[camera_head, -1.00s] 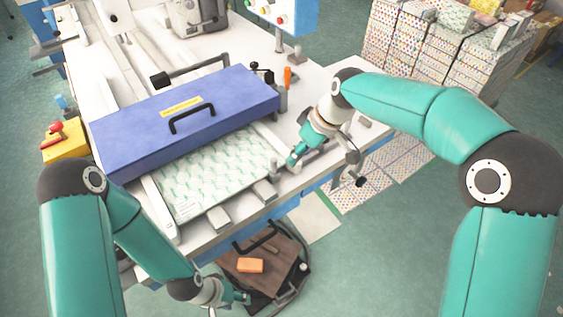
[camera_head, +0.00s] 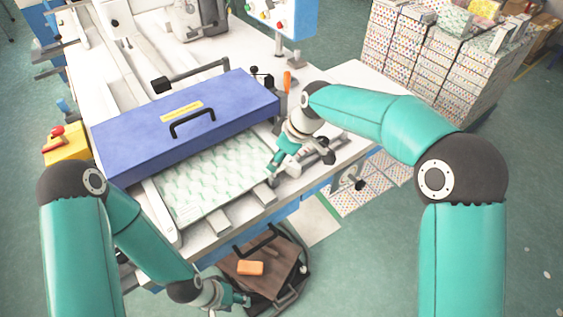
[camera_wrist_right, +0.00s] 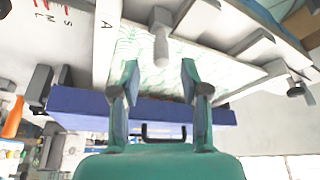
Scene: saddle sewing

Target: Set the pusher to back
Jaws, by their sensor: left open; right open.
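My right gripper (camera_head: 274,170) is over the table's front right part, beside the patterned sheets. In the right wrist view my right gripper (camera_wrist_right: 159,78) is open, with nothing between its fingers. A light grey rounded peg (camera_wrist_right: 160,40), which may be the pusher, stands just beyond the fingertips, in line with the gap and apart from the fingers. In the head view the gripper and wrist hide most of that spot. My left gripper (camera_head: 240,299) is open and low at the front, beside the brown-topped stool, away from the table.
A blue cover (camera_head: 150,130) with a black handle spans the table above the green-and-white sheets (camera_head: 215,180). An orange handle (camera_head: 287,80) stands at its right end. Grey blocks (camera_head: 218,214) line the front edge. A brown-topped stool (camera_head: 275,255) holds an orange block (camera_head: 250,268).

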